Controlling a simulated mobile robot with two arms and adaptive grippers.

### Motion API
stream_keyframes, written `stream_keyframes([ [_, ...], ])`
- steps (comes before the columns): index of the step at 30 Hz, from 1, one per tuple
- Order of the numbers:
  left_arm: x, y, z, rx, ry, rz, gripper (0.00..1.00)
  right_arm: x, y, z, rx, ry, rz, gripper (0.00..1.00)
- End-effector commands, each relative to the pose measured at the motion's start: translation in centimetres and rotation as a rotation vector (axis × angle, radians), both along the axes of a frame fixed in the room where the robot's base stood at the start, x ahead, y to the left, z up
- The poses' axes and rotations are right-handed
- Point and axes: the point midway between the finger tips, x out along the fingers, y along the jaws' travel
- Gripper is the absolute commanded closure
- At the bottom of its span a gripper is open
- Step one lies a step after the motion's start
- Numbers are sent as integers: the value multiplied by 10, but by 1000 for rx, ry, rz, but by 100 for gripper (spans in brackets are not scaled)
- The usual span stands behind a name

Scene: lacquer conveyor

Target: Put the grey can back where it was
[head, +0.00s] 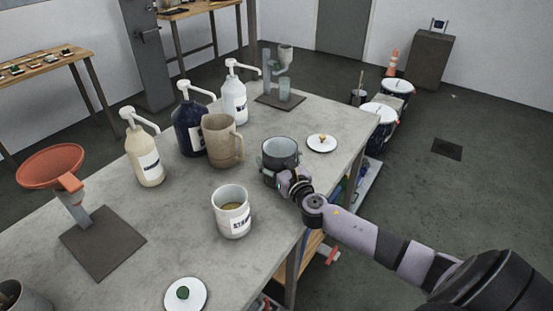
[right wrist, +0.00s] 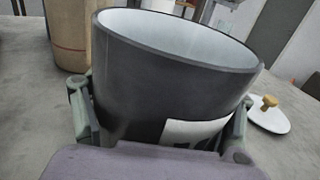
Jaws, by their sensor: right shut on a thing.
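The grey can (head: 281,149) is near the table's right edge, open at the top, with a pale inside. My right gripper (head: 284,172) is shut around it from the near right side. My left gripper is not in view.
On the grey table (head: 185,225) a pale labelled can (head: 231,222) stands in front, left of my right arm. A beige jug (head: 220,142) and pump bottles (head: 145,157) stand left. A white lid (head: 322,149) lies just right of the grey can. A funnel stand (head: 75,205) is far left.

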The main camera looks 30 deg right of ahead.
Motion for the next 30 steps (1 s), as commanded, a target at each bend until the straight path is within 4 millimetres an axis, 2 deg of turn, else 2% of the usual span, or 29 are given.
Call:
stream_keyframes([
  [8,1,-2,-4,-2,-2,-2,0,0,0,-3,0,-3,0,70],
  [9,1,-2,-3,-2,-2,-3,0,0,0,-3,0,-1,0,20],
  [17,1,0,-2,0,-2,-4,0,0,0,-3,0,0,0,3],
  [26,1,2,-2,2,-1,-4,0,0,0,-2,0,0,0,2],
  [30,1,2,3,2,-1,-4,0,0,0,4,-1,-1,0,2],
])
